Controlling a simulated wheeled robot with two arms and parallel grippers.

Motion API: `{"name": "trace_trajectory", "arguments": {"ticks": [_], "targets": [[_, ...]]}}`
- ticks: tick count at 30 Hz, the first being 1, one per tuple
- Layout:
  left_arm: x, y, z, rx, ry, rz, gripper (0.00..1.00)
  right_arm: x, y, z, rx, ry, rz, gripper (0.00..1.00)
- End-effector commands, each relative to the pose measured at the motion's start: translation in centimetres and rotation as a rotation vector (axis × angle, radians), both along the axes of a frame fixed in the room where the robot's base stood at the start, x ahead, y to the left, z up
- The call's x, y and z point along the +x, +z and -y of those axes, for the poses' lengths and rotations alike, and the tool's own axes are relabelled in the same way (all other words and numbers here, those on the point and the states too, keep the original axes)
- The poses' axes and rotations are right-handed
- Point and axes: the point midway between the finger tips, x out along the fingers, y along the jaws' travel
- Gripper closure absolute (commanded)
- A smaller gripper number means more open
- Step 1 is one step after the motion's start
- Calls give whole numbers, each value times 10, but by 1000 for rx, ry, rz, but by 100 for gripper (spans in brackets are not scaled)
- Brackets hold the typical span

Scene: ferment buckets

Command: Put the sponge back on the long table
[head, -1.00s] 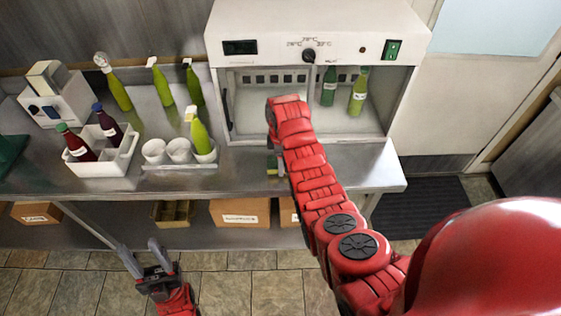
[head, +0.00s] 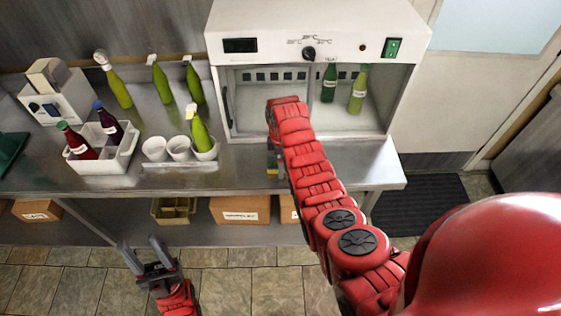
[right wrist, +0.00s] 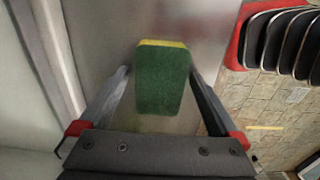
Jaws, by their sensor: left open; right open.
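The sponge (right wrist: 162,82), green with a yellow edge, shows in the right wrist view between the two fingers of my right gripper (right wrist: 160,72). The fingers are spread, with the sponge between them over the steel surface. In the head view only a small bit of the sponge (head: 272,159) shows beside my right arm, at the front of the long table (head: 235,181). My arm hides most of the right gripper there. My left gripper (head: 138,243) is open and empty, low in front of the table, above the tiled floor.
A white incubator cabinet (head: 265,45) with two green bottles stands on the table behind my right arm. To the left are white cups (head: 155,149), a white caddy (head: 110,168) with dark bottles, and several green bottles. Boxes sit on the lower shelf. A dark mat lies right.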

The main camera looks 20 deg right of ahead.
Motion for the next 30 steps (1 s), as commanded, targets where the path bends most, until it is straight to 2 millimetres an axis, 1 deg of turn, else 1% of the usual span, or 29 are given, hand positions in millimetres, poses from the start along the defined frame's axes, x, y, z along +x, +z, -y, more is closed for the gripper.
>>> {"name": "trace_trajectory", "arguments": {"ticks": [2,3,5,8,9,12,13,14,15,18,23,30], "targets": [[0,5,0,0,0,0,50,0,6,0,0,0,1,2],[0,0,0,0,0,0,50,1,6,0,0,0,2,2],[0,-4,0,0,0,0,50,1,11,0,0,0,0,2],[0,-11,0,0,0,0,50,1,26,0,0,1,4,2],[0,-14,0,0,0,0,50,1,32,0,0,1,4,2],[0,-18,0,0,0,0,50,2,61,0,0,1,9,2],[0,-9,0,0,0,0,50,1,74,-1,0,3,3,2],[0,5,0,0,0,-1,50,0,86,-1,-1,3,0,2],[0,13,0,0,0,0,50,0,93,-1,-1,2,-1,2],[0,25,0,0,0,0,50,0,108,-1,-2,2,-2,2],[0,35,0,0,0,0,50,0,121,0,-1,0,-1,2],[0,35,0,0,0,0,50,0,123,0,0,1,-1,2]]}}
